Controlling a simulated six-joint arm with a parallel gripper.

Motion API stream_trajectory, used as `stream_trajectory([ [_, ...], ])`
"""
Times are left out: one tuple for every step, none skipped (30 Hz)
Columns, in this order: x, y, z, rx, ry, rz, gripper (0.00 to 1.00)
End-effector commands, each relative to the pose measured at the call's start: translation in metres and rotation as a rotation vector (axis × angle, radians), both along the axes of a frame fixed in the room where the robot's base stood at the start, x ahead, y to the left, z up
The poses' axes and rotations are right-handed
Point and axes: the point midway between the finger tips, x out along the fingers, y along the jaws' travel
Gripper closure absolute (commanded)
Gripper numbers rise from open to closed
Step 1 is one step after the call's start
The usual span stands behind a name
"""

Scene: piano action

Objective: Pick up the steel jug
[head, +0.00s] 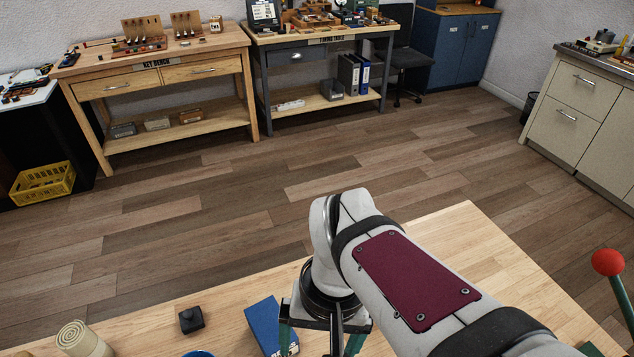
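I cannot make out a steel jug for certain. Small items on the counter at the far right (603,47) include a metallic-looking one, too small to name. My gripper (320,342) hangs at the bottom middle, over the near wooden bench (470,250). Its two green fingers stand well apart, and I see nothing held between them. The lowest part of the fingers is at the picture's bottom edge. A blue box (262,322) lies beside the left finger; I cannot tell if they touch.
On the near bench are a rolled beige cylinder (82,339), a small black knobbed block (191,319) and a blue rim (198,354). A red ball knob (607,262) rises at right. The key bench (150,66) and a grey table (320,40) stand across open floor.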

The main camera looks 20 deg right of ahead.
Motion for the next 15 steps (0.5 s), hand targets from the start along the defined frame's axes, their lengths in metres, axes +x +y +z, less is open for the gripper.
stream_trajectory([
  [0.033, -0.024, -0.002, -0.022, 0.005, -0.001, 0.07],
  [0.052, -0.04, -0.005, -0.037, 0.001, 0.004, 0.07],
  [0.075, -0.063, -0.01, -0.056, -0.001, 0.014, 0.07],
  [0.091, -0.08, -0.016, -0.071, -0.003, 0.022, 0.07],
  [0.103, -0.096, -0.022, -0.081, -0.003, 0.029, 0.07],
  [0.117, -0.116, -0.03, -0.095, -0.004, 0.037, 0.07],
  [0.126, -0.129, -0.036, -0.104, -0.004, 0.044, 0.07],
  [0.132, -0.14, -0.04, -0.111, -0.004, 0.05, 0.07],
  [0.138, -0.15, -0.046, -0.118, -0.003, 0.056, 0.07],
  [0.14, -0.156, -0.048, -0.121, -0.004, 0.061, 0.07],
  [0.142, -0.159, -0.05, -0.124, -0.005, 0.063, 0.07],
  [0.143, -0.161, -0.051, -0.126, -0.005, 0.064, 0.07],
  [0.144, -0.162, -0.051, -0.126, -0.005, 0.065, 0.07],
  [0.143, -0.161, -0.053, -0.126, -0.005, 0.065, 0.07],
  [0.143, -0.161, -0.057, -0.125, -0.003, 0.067, 0.07],
])
